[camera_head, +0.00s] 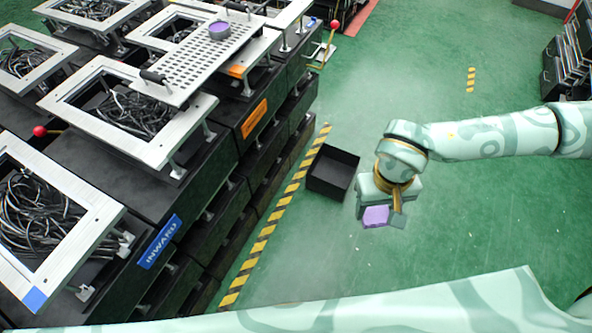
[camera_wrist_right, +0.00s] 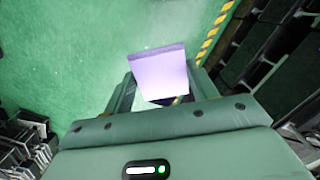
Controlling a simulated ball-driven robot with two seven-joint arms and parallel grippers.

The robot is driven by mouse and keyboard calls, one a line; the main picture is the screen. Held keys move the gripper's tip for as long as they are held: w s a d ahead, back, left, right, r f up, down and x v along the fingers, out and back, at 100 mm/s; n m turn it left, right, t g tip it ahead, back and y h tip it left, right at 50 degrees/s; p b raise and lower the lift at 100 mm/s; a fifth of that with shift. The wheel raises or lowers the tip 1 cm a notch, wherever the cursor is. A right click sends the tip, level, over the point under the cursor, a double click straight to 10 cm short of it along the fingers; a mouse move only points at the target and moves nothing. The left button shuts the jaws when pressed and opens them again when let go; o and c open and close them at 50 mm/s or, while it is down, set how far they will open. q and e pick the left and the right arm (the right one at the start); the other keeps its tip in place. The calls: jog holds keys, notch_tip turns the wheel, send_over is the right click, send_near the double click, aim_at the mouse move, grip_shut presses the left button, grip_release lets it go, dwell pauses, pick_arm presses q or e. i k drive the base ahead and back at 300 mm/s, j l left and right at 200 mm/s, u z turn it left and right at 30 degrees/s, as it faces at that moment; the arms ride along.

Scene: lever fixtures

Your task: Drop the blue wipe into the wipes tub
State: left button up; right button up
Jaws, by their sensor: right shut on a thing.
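My right gripper (camera_head: 384,211) is shut on a flat, square-looking piece that looks purple rather than blue, which I take as the wipe (camera_head: 375,216). In the right wrist view the wipe (camera_wrist_right: 160,75) shows pale lavender between the two fingers (camera_wrist_right: 160,92), with a darker top edge. An open black bin (camera_head: 333,171), likely the wipes tub, stands on the floor just left of the gripper. The held wipe is to the right of the bin, not over its opening in the picture. My left gripper is not in view.
Black cabinets with metal frames and cables (camera_head: 130,110) fill the left. A purple disc (camera_head: 219,30) sits on a perforated plate (camera_head: 200,60). Red-knobbed levers (camera_head: 335,24) stick out. A yellow-black floor stripe (camera_head: 262,243) runs beside the cabinets. Green floor (camera_head: 440,90) is largely clear.

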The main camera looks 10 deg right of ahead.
aim_at(334, 176)
jog(key=i+l+u, duration=0.15)
jog(key=u, duration=0.2)
jog(key=i+l+u, duration=0.1)
jog(key=l+u, duration=0.3)
jog(key=i+l+u, duration=0.1)
jog(key=l+u, duration=0.9)
jog(key=l, duration=1.9)
jog(key=k, duration=0.05)
